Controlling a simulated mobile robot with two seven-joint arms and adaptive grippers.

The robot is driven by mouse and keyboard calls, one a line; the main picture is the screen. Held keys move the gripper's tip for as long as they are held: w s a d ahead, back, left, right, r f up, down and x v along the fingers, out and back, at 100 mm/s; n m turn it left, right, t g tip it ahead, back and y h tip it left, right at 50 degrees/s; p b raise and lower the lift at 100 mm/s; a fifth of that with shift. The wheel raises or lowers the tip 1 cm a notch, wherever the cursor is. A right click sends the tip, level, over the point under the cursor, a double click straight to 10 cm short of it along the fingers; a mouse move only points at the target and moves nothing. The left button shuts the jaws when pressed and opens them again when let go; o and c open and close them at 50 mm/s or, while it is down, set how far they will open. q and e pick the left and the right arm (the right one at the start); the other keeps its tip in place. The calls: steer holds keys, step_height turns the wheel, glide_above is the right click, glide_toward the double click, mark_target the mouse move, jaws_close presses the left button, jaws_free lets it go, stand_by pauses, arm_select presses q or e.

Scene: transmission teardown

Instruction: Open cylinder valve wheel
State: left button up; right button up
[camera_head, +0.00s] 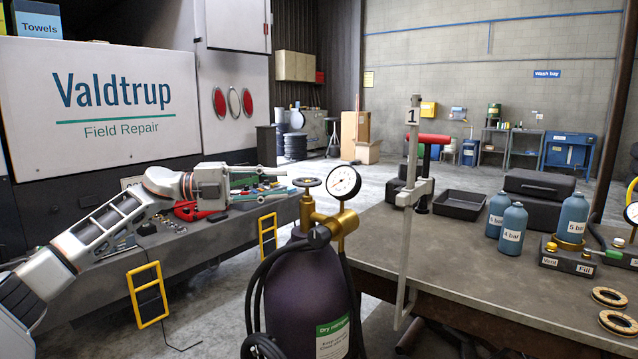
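The purple gas cylinder (304,290) stands upright in the front middle, with a green and white label. On its top is the valve wheel (308,183), a small dark disc above a brass valve stem (307,209). A round pressure gauge (343,182) rises beside it on the brass fitting. My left gripper (288,182) reaches in from the left at about the wheel's height. Its thin fingers look spread, with the wheel just right of their tips; I see no contact. Colourful tools behind blur the finger outline. My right gripper does not show.
Black hoses (262,290) hang by the cylinder. A tool-covered bench (110,280) lies behind my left arm.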

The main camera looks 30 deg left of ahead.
mark_target(307, 179)
arm_select(q)
steer(key=p+x, duration=0.1)
steer(key=x, duration=0.6)
steer(key=shift+w+d, duration=0.1)
steer(key=shift+d, duration=0.05)
steer(key=shift+c, duration=0.4)
jaws_close()
